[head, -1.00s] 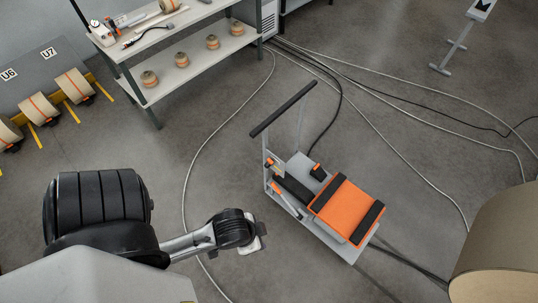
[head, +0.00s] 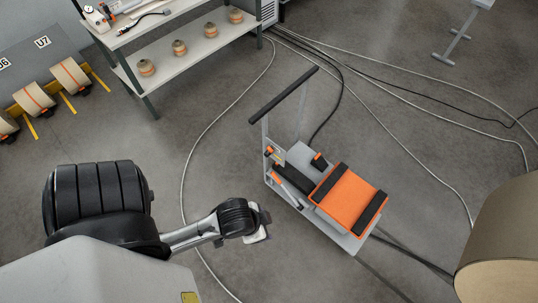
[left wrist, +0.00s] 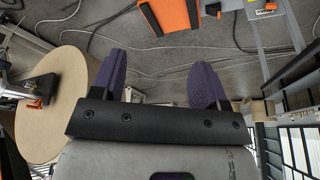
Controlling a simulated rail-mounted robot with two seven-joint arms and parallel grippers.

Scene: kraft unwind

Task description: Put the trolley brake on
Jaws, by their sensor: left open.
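The trolley stands on the floor right of centre in the head view, with a grey deck (head: 345,240), an upright frame and a dark push bar (head: 284,95). An orange pad with black bands (head: 348,200) lies on the deck. A small black and orange part (head: 319,161) sits near the frame, and an orange-tipped piece (head: 273,177) is on the frame's side; I cannot tell which is the brake. My left gripper (head: 264,226) is left of the trolley, apart from it in the picture. Its open fingers (left wrist: 157,80) are empty in the left wrist view. My right gripper is out of view.
Pale and dark cables (head: 420,155) cross the floor behind and right of the trolley. A large brown roll (head: 510,235) stands at the right edge. A shelved bench (head: 200,50) with small rolls is at the back left.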

